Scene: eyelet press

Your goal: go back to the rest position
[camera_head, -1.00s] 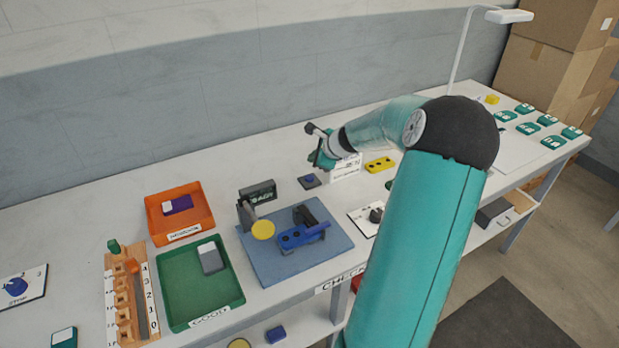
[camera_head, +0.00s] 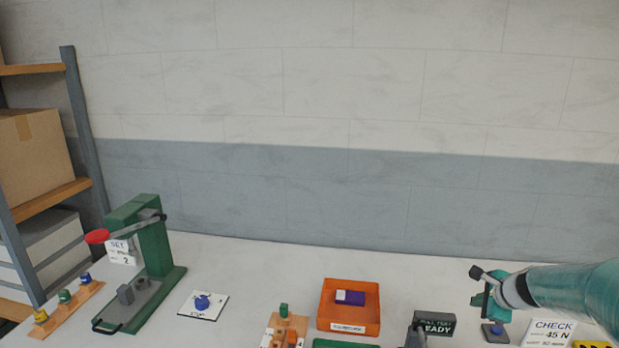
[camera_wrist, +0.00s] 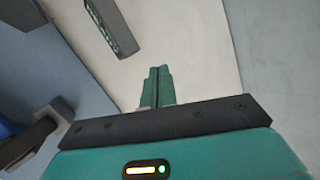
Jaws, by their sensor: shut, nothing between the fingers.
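My gripper (camera_head: 482,299) is at the right of the head view, at the end of my teal arm coming in from the right edge. It is beside the white CHECK sign (camera_head: 548,331) and appears above the bench near a small dark pad with a blue piece (camera_head: 495,332). In the wrist view its two green fingers (camera_wrist: 158,84) are together with nothing between them. Pale bench surface shows beyond them.
A green press (camera_head: 150,250) with a red-knobbed lever stands at the left. A white card with a blue knob (camera_head: 202,304), an orange tray (camera_head: 349,287) and a READY display (camera_head: 437,323) stand along the bench. A shelf (camera_head: 75,150) holds boxes.

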